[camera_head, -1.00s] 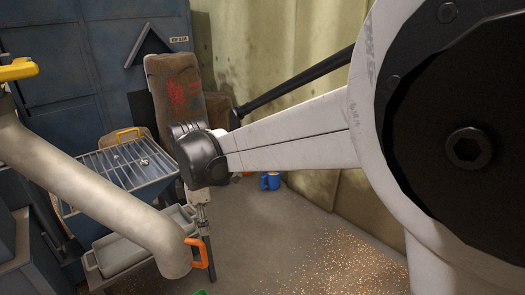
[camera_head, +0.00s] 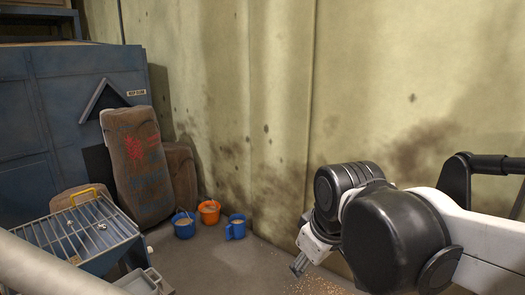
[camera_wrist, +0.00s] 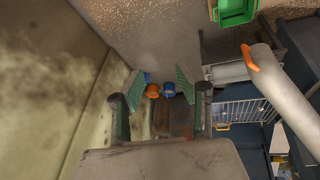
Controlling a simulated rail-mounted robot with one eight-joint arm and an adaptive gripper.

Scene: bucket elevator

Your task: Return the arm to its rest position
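My gripper (camera_head: 301,263) is at the lower right of the head view, in front of the stained wall and above the floor, with my arm folded in from the right. In the wrist view my gripper (camera_wrist: 158,98) has its two green-padded fingers spread wide apart. Nothing is between the fingers; the cups and sacks seen through the gap are far beyond them. My gripper touches nothing that I can see.
Two blue cups (camera_head: 184,226) (camera_head: 236,228) and an orange cup (camera_head: 209,211) stand by the sacks (camera_head: 137,165). A grated hopper (camera_head: 66,236) stands left, beside a pale pipe (camera_head: 40,275). A green bin (camera_wrist: 235,12) shows in the wrist view. Spilled grain lies on the floor.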

